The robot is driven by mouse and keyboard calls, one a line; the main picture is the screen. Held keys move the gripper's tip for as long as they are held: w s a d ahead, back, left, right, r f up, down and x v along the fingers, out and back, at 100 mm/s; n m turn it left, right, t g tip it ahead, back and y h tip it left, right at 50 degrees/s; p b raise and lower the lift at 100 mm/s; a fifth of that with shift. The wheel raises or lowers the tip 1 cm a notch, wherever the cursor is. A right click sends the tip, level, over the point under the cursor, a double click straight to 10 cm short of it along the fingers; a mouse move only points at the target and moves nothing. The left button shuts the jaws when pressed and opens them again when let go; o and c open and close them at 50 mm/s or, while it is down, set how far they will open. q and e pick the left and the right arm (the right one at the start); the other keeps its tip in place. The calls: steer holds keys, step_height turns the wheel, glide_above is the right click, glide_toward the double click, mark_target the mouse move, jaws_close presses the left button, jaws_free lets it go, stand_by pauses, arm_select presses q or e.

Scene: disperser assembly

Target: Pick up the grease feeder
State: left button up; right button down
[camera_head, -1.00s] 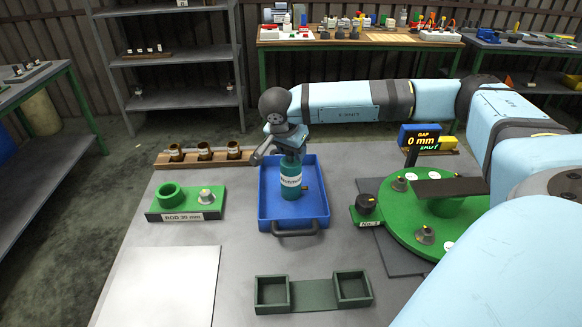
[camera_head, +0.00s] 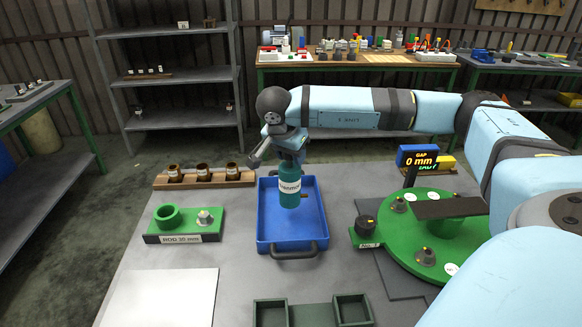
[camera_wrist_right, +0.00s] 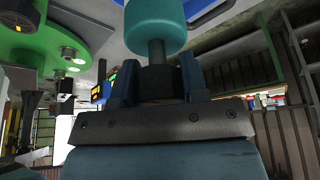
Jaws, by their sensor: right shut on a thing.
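The grease feeder is a teal bottle (camera_head: 289,193) with a white label, hanging upright over the blue tray (camera_head: 268,249) in the head view. My right gripper (camera_head: 290,156) is shut on its top end from above. In the right wrist view the teal bottle (camera_wrist_right: 155,22) extends out from between the two fingers, which grip the dark part at the base of its narrow neck. The bottle appears raised clear of the tray floor. My left gripper is not in view.
A green fixture with a ring (camera_head: 169,217) stands left of the tray. A green round station (camera_head: 450,232) with a gap display (camera_head: 420,160) stands right. A wooden rack with brown cups (camera_head: 204,178) lies behind left. Dark green square holders (camera_head: 312,313) sit in front.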

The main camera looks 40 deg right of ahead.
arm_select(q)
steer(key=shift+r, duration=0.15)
arm_select(e)
step_height(320, 180, up, 15)
steer(key=shift+a, duration=0.1)
